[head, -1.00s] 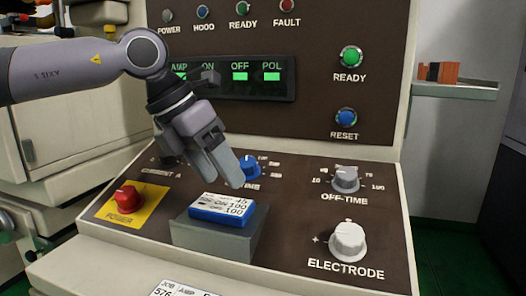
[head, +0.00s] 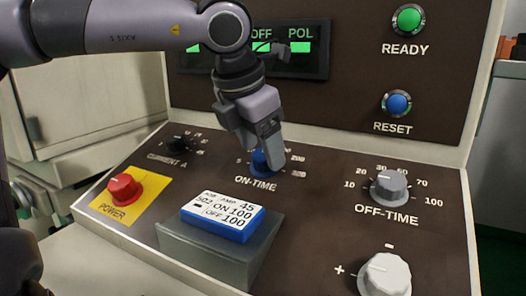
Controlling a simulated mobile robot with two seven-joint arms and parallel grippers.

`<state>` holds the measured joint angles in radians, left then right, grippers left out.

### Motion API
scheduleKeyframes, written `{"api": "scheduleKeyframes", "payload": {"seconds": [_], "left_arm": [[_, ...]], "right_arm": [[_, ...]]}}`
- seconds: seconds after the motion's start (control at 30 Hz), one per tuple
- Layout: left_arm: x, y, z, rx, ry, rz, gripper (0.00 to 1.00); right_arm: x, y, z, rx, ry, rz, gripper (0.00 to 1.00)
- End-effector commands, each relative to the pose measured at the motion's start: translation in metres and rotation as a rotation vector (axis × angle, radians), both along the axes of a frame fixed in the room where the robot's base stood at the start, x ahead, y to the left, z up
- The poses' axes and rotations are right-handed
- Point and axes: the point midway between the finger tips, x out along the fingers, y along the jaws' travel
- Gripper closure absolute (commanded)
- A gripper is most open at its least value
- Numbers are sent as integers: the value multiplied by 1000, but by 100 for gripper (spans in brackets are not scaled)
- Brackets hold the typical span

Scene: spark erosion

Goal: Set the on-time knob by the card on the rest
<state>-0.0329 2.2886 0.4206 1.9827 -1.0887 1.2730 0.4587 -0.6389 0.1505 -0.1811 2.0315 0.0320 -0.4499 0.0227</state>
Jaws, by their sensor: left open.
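The blue on-time knob (head: 259,163) sits on the sloped brown panel above the label ON-TIME. My left gripper (head: 270,155) is open at this knob, and its fingers hide part of the knob and its scale. I cannot tell whether the fingers touch it. The card (head: 222,216) is a blue block with a white face, lying on the grey rest (head: 212,252). It reads 502, AMP 45, ON 100, OFF 100. My right gripper is not in view.
The grey off-time knob (head: 388,188) is to the right, with the pale electrode knob (head: 385,274) below it. The red power knob (head: 124,188) and black current knob (head: 178,145) are to the left. Ready (head: 408,19) and reset (head: 396,103) buttons are on the upright panel.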

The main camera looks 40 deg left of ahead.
Motion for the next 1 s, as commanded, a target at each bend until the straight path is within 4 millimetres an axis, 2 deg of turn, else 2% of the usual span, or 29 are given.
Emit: {"api": "scheduleKeyframes", "payload": {"seconds": [0.13, 0.43, 0.6, 1.0], "left_arm": [[5, 1, -12, -2, 0, -1, 32], [6, 1, -14, -1, -1, -1, 32], [6, 1, -14, -1, -1, -1, 88], [6, 1, -13, 19, 6, -59, 88]], "right_arm": [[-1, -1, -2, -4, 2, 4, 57], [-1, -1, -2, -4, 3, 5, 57], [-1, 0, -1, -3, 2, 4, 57], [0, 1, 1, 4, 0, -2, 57]]}}
